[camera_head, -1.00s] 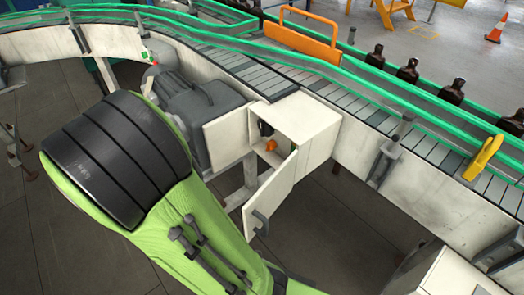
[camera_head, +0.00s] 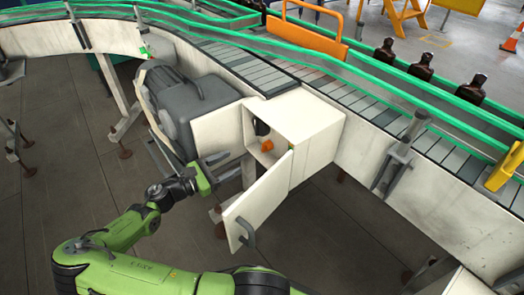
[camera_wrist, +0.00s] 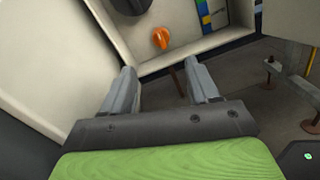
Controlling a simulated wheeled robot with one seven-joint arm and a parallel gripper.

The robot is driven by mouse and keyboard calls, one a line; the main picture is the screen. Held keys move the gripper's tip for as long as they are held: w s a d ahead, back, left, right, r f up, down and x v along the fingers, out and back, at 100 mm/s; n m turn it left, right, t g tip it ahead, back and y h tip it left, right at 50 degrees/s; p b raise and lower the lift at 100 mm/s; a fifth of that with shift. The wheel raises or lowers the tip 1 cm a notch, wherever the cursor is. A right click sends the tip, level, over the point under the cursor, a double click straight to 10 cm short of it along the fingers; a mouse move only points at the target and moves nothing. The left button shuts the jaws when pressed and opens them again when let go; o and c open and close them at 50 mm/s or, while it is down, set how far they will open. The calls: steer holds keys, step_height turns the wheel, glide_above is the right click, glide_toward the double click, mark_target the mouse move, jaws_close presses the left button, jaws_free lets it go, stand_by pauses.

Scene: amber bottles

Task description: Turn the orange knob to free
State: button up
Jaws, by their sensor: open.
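The orange knob (camera_head: 267,146) sits inside an open white box (camera_head: 318,127) fixed to the side of the conveyor. It also shows in the wrist view (camera_wrist: 161,38), beyond my fingertips and near the top. My gripper (camera_head: 229,165) is in front of the box, to the left of and a little below the knob. In the wrist view my gripper (camera_wrist: 158,75) has its two fingers spread apart with nothing between them. The fingers do not touch the knob. A black knob (camera_wrist: 131,4) is above the orange one, partly cut off in the wrist view.
The box's open door (camera_head: 256,205), with a grey handle, hangs to the right of my gripper. A grey motor (camera_head: 192,105) stands left of the box. Several amber bottles (camera_head: 421,65) stand on the conveyor.

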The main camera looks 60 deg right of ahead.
mark_target(260, 157)
steer(key=b+x, duration=0.2)
steer(key=x, duration=1)
steer(key=shift+f+b, duration=0.1)
steer(key=shift+b, duration=0.2)
steer(key=shift+a, duration=0.1)
steer(key=c, duration=1)
steer(key=shift+c, duration=0.2)
